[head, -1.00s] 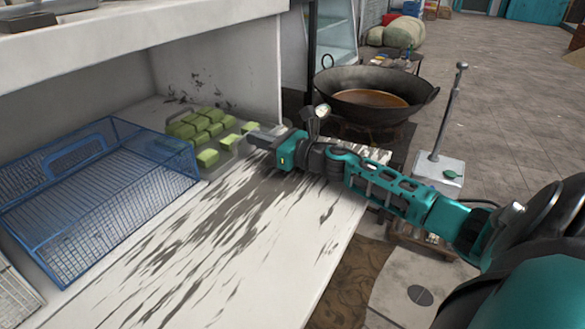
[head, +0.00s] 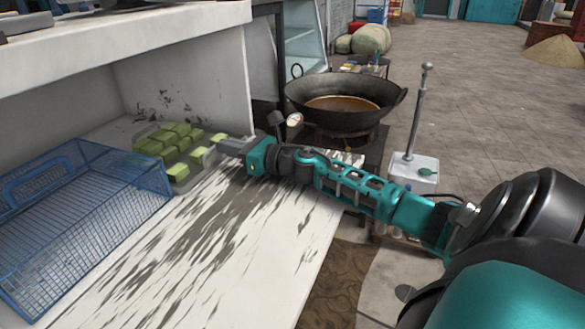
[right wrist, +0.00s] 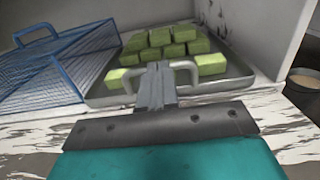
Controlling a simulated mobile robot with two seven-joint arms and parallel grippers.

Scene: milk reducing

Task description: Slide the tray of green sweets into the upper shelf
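The grey metal tray (head: 196,172) of green sweets (head: 168,138) lies on the white lower surface, in the back corner beside the upright panel. It also shows in the right wrist view (right wrist: 240,84), level, with several green blocks (right wrist: 165,45) in it. My right gripper (head: 226,144) is at the tray's near side. In the right wrist view its fingers (right wrist: 156,76) are close together on the left part of the tray's raised handle (right wrist: 186,66). The exact contact is partly hidden by the fingers. The upper shelf (head: 130,38) is above on the left. My left gripper is not in view.
A blue wire basket (head: 85,210) stands close to the tray's left. The upright white panel (head: 195,80) bounds the tray's back right. The front of the surface (head: 225,250) is bare. A large black pan (head: 345,102) stands beyond the panel, right of the shelf unit.

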